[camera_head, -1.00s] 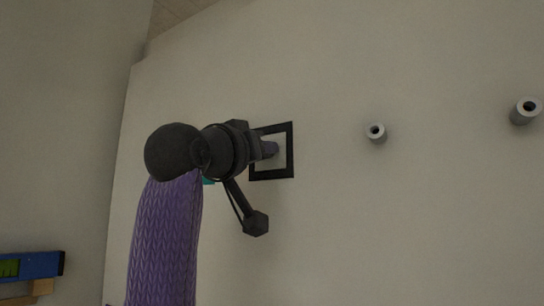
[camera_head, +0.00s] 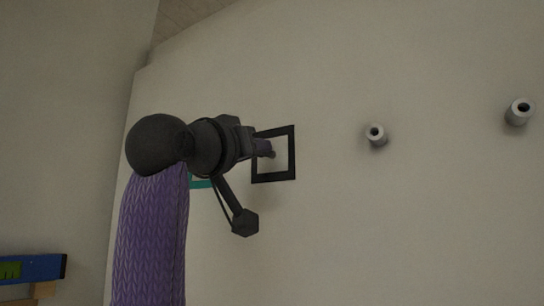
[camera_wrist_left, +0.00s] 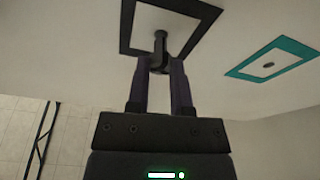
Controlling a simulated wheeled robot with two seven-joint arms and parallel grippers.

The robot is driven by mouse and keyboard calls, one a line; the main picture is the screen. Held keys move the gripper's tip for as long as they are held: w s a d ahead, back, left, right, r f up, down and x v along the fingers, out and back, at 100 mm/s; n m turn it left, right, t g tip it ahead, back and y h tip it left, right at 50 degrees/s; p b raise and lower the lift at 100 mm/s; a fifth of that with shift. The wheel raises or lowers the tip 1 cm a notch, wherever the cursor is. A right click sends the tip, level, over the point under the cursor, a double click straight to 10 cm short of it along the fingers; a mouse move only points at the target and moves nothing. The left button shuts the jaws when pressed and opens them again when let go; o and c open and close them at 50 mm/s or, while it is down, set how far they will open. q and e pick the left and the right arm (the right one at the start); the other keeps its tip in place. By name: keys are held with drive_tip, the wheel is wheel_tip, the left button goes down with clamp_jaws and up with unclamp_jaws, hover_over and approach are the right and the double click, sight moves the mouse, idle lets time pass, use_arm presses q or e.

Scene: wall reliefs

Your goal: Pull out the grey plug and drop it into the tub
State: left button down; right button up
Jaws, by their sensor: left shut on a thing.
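The grey plug (camera_head: 271,153) shows in front of the pale panel inside a black square frame (camera_head: 291,155) on the wall. My left gripper (camera_head: 262,147) is shut on the plug. In the left wrist view, the fingers of the left gripper (camera_wrist_left: 160,82) close around the near end of the plug (camera_wrist_left: 160,46), whose far end points at the middle of the black frame (camera_wrist_left: 126,28). I cannot tell whether the plug's far end is still in the wall. I see no tub I can be sure of. My right gripper is out of view.
A teal frame with a dark centre (camera_wrist_left: 238,73) lies beside the black one, mostly hidden behind my arm in the head view. Two grey tubes, one nearer (camera_head: 376,136) and one farther right (camera_head: 517,113), stick out of the wall. A blue object (camera_head: 40,267) rests on wood at lower left.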

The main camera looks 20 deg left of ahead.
use_arm(q)
drive_tip(key=b+v, duration=0.1)
drive_tip(key=v, duration=0.1)
drive_tip(key=r+b+v, duration=0.1)
drive_tip(key=v, duration=0.1)
drive_tip(key=shift+s+a, duration=0.1)
idle(0.6)
